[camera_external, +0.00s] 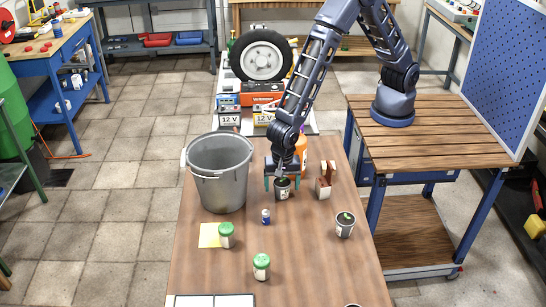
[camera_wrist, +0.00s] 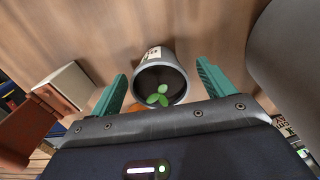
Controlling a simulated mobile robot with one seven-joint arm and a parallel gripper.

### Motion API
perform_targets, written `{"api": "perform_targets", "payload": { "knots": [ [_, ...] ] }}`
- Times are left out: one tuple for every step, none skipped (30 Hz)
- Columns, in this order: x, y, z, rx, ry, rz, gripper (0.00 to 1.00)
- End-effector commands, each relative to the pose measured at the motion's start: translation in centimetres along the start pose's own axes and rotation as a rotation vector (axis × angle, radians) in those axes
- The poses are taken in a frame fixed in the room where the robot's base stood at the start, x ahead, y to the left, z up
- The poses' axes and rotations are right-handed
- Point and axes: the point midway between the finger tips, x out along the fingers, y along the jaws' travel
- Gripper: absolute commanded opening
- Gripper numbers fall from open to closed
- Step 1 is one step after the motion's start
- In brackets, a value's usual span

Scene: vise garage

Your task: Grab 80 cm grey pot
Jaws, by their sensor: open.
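A small dark grey pot (camera_external: 283,194) with a white label stands on the brown table, directly under my gripper (camera_external: 282,184). In the wrist view the pot (camera_wrist: 150,90) holds a green sprout and lies between the two teal fingers of my gripper (camera_wrist: 161,70). The fingers are spread, with a visible gap on both sides of the pot. A second similar pot (camera_external: 345,230) with a green sprout stands to the right and nearer the camera. No size marking is readable on either pot.
A large grey bucket (camera_external: 218,180) stands close left of my gripper. A wooden-and-red-brown object (camera_external: 324,182) stands close right, and an orange container (camera_external: 301,150) behind. Green-lidded jars (camera_external: 261,267) and a small blue-capped bottle (camera_external: 265,217) stand nearer the camera.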

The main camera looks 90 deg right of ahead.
Motion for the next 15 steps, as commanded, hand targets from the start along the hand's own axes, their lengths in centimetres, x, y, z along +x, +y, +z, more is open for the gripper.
{"api": "perform_targets", "payload": {
  "knots": [
    [-0.03,0.00,0.02,0.000,0.000,0.000,0.81],
    [-0.04,0.00,0.02,0.000,0.000,0.000,0.81],
    [-0.04,0.01,0.02,0.000,0.000,0.000,0.79],
    [-0.04,0.01,0.02,0.000,0.000,0.000,0.73],
    [-0.04,0.01,0.02,0.000,0.000,0.000,0.67],
    [-0.05,0.01,0.02,0.000,0.000,0.000,0.59],
    [-0.05,0.01,0.03,0.000,0.000,0.000,0.54],
    [-0.05,0.01,0.03,0.000,0.000,0.000,0.48],
    [-0.05,0.01,0.03,0.000,0.000,0.000,0.40],
    [-0.05,0.01,0.03,0.000,0.000,0.000,0.34],
    [-0.06,0.01,0.03,0.000,0.000,0.000,0.30],
    [-0.07,0.00,0.03,0.000,0.000,0.000,0.30],
    [-0.07,0.00,0.04,-0.001,0.000,0.000,0.30],
    [-0.07,0.00,0.04,-0.001,0.000,0.000,0.30],
    [-0.07,0.00,0.04,-0.001,0.000,0.000,0.30]
  ]
}}
